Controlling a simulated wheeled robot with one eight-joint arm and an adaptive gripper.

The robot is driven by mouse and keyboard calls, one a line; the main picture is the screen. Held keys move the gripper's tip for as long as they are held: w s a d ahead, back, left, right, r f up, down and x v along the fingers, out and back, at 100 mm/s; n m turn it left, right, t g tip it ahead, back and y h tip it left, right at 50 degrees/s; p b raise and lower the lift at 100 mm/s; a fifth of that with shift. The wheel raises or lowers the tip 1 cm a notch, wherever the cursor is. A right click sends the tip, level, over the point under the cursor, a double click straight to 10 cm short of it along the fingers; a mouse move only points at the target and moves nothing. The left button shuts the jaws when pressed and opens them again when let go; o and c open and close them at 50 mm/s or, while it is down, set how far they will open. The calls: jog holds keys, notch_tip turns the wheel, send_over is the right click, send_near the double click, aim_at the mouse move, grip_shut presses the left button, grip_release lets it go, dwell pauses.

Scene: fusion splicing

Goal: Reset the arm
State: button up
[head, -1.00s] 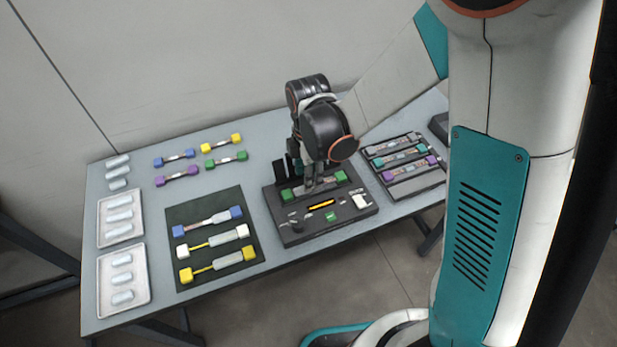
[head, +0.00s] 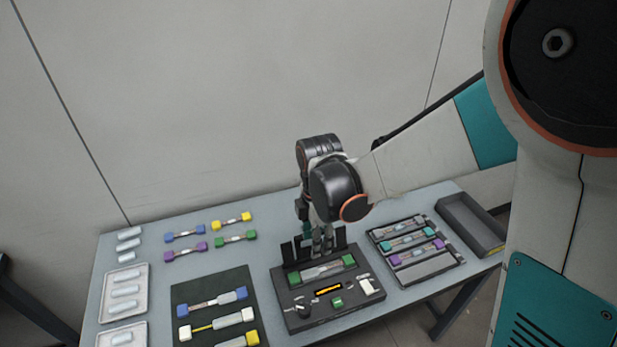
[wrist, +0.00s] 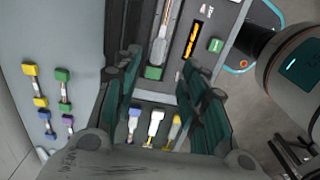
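My arm comes in from the right in the head view, and my gripper (head: 322,240) points down just above the black splicing device (head: 298,318). In the wrist view my gripper (wrist: 162,95) shows its two dark green fingers wide apart with nothing held between them. A green-ended fiber piece (head: 322,271) lies in the device's top slot, below the fingers. It also shows in the wrist view (wrist: 155,72), its near green end between the fingertips. The head view does not show clearly how far above the device the fingertips are.
Left of the device is a dark mat (head: 215,284) with several fiber pieces. A black rack (head: 430,268) and an empty dark tray (head: 470,225) stand to its right. White trays (head: 146,290) and loose colored connectors (head: 185,234) lie at the left. A wall rises behind the table.

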jog(key=w+d+r+m+t+p, duration=0.15)
jog(key=d+r+m, duration=0.25)
jog(key=d+r, duration=0.4)
jog(key=s+d+r+m+t, duration=0.2)
jog(key=s+d+r+m, duration=0.1)
jog(key=s+m, duration=0.4)
jog(key=s+d+r+m+t+b, duration=0.1)
jog(key=s+d+r+m+t, duration=0.2)
jog(key=m, duration=0.7)
jog(key=s+r, duration=0.2)
jog(key=s, duration=0.2)
jog(key=shift+s+d+t, duration=0.15)
jog(key=shift+s+t, duration=0.1)
jog(key=shift+t, duration=0.1)
